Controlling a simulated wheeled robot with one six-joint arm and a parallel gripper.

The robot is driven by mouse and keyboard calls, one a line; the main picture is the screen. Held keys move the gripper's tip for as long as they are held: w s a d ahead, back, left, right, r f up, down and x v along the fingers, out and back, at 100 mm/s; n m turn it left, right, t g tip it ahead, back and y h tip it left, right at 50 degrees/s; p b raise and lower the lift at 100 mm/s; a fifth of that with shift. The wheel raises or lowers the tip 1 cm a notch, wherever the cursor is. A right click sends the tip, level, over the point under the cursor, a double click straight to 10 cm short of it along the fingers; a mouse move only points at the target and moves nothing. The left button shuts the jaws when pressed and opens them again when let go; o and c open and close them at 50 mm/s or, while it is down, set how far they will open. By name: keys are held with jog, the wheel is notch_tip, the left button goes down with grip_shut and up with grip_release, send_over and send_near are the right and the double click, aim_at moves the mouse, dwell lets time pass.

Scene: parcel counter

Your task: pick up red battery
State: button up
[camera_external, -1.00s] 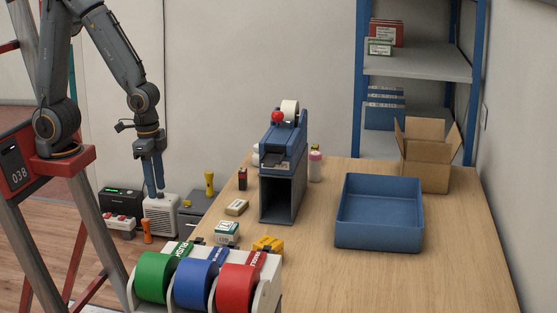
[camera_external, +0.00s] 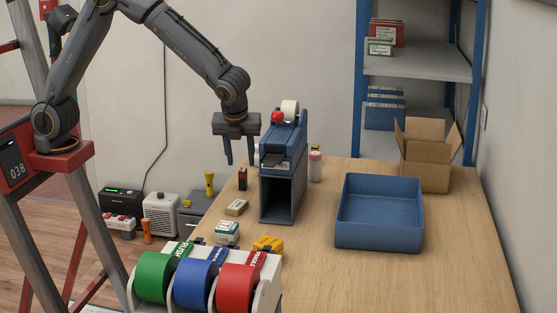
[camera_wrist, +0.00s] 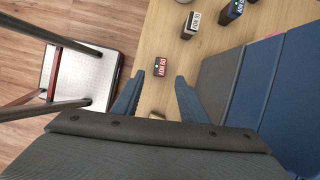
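The red battery (camera_external: 242,184) stands near the left edge of the wooden counter, left of the blue dispenser, with a dark upper part. In the wrist view a small red and black block (camera_wrist: 160,67) lies ahead of the fingertips and appears to be this battery. My gripper (camera_external: 243,160) is above the counter near the battery, pointing down, with its two blue fingers apart and nothing between them. The fingers also show in the wrist view (camera_wrist: 153,92).
The blue dispenser (camera_external: 282,200) stands close on the right. A beige block (camera_external: 237,207) and a teal-white box (camera_external: 226,234) lie nearer the camera. A blue tray (camera_external: 379,238) and an open carton (camera_external: 426,172) are farther right. Two labelled items (camera_wrist: 191,25) (camera_wrist: 232,12) show ahead in the wrist view.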

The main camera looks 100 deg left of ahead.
aim_at(242, 170)
jog(key=x, duration=0.2)
jog(key=p+x, duration=0.1)
jog(key=x, duration=0.1)
jog(key=p+x, duration=0.1)
jog(key=x, duration=0.1)
jog(key=shift+s+a+f, duration=0.1)
jog(key=shift+s+a, duration=0.05)
jog(key=shift+a, duration=0.25)
jog(key=shift+a+f, duration=0.25)
jog(key=shift+f, duration=0.35)
grip_shut()
jog(key=shift+r, duration=0.15)
